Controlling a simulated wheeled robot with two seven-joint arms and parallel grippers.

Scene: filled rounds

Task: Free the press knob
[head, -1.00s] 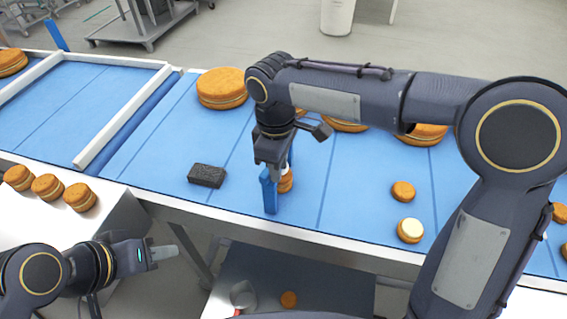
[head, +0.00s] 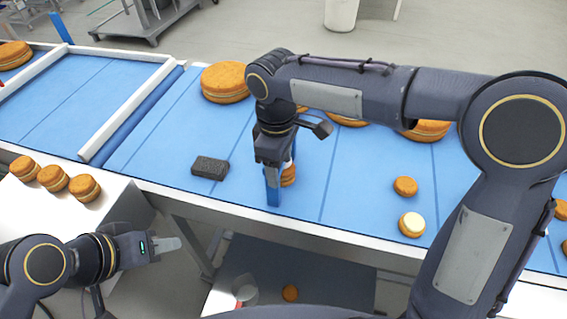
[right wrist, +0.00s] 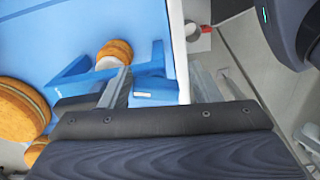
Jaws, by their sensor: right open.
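The blue press (head: 273,187) stands upright near the belt's front edge, beside a small filled round (head: 289,176). In the right wrist view, a blue block (right wrist: 155,91), which looks like the press knob, lies between my right gripper's fingers. My right gripper (head: 271,160) is open around it, with gaps visible beside the block; it also shows in the right wrist view (right wrist: 160,88). The round there (right wrist: 115,52) shows a white filling edge. My left gripper (head: 168,245) hangs in front of the belt, apart from everything; its finger gap is not clear.
A dark block (head: 210,168) lies on the blue belt (head: 330,190) left of the press. A round (head: 405,186) and a white-topped one (head: 411,224) lie to the right. Large rounds (head: 225,82) line the back. Several small rounds (head: 53,178) sit on a white stand.

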